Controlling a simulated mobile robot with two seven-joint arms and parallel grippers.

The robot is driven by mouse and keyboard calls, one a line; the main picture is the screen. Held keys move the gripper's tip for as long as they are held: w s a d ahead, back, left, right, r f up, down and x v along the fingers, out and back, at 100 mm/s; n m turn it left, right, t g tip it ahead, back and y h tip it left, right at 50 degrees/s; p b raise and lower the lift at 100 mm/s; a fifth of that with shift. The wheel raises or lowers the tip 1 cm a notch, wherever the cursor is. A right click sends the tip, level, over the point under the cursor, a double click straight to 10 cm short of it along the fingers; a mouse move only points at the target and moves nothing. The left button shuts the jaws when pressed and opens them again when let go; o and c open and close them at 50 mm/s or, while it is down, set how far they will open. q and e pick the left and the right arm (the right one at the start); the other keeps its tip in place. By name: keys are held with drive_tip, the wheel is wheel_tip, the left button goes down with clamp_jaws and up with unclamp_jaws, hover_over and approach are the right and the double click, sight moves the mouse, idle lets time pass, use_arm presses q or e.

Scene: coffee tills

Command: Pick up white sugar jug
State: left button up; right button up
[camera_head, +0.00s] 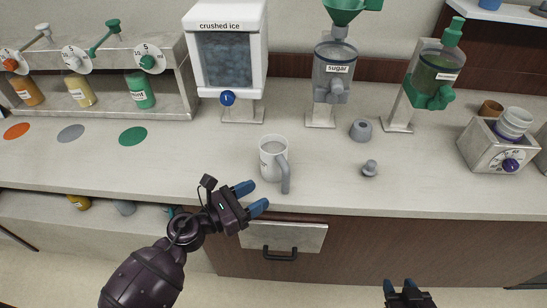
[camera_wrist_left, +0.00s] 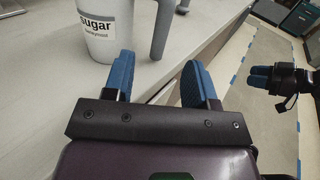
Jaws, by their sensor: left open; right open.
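The white sugar jug (camera_head: 271,160) stands upright on the counter near its front edge, with its grey handle toward the right front. In the left wrist view the jug (camera_wrist_left: 105,45) shows a "sugar" label, and its top is cut off. My left gripper (camera_head: 256,197) is open and empty, just in front of and left of the jug's handle. In the left wrist view its blue fingers (camera_wrist_left: 158,82) are apart, with the jug and handle beyond them. My right gripper (camera_head: 408,288) is open and empty, low in front of the counter; it also shows in the left wrist view (camera_wrist_left: 262,77).
A crushed ice dispenser (camera_head: 228,50) and a sugar dispenser (camera_head: 335,72) stand behind the jug. A grey ring (camera_head: 361,130) and a small grey stopper (camera_head: 370,168) lie to its right. A drawer (camera_head: 283,237) is below the counter edge.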

sight(288, 179)
use_arm(q)
drive_tip(key=x, duration=0.5)
drive_tip(key=shift+p, duration=0.35)
drive_tip(key=shift+w+d, duration=0.45)
drive_tip(key=shift+d, duration=0.05)
drive_tip(key=x, duration=0.3)
drive_tip(key=shift+d+p, duration=0.3)
drive_tip(key=shift+w+d, duration=0.35)
drive_tip(key=shift+d, duration=0.05)
drive_tip(key=shift+c, duration=0.2)
clamp_jaws()
use_arm(e)
drive_tip(key=shift+w+r, duration=0.3)
drive_tip(key=shift+r, duration=0.3)
drive_tip(key=shift+w+r, duration=0.25)
drive_tip(key=shift+r, duration=0.35)
